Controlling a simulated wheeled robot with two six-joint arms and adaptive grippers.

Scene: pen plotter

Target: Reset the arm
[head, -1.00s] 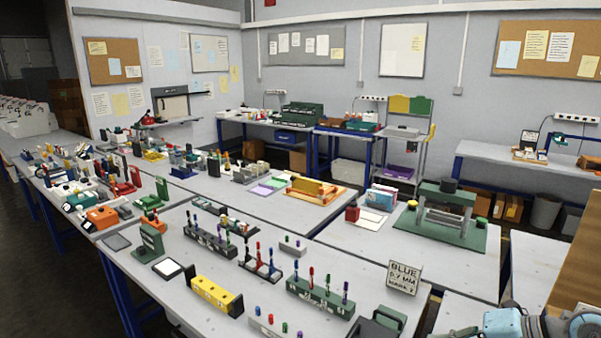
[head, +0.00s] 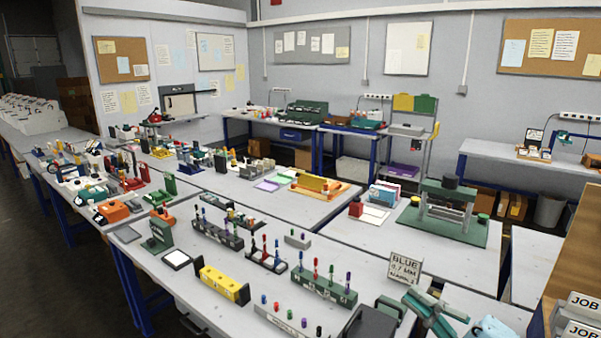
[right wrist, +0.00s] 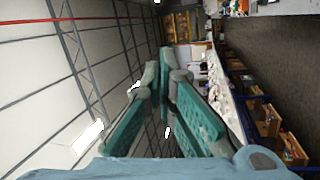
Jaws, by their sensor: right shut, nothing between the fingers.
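My right gripper (head: 425,303) shows in the head view at the bottom, right of centre, with teal fingers and a light blue body. It appears in front of the near bench, by the sign reading BLUE 0.7 MM (head: 405,268). In the right wrist view the right gripper (right wrist: 165,80) has its teal fingers converging, shut with nothing between them, and faces open room. My left gripper is not in view. The green pen plotter (head: 447,212) stands on the bench behind the sign.
Pen racks with coloured pens (head: 323,288), a yellow block (head: 222,284) and a dark box (head: 368,324) crowd the near bench (head: 150,268). JOB-labelled cards (head: 583,308) stand at the lower right. Open floor (head: 50,270) lies at the left.

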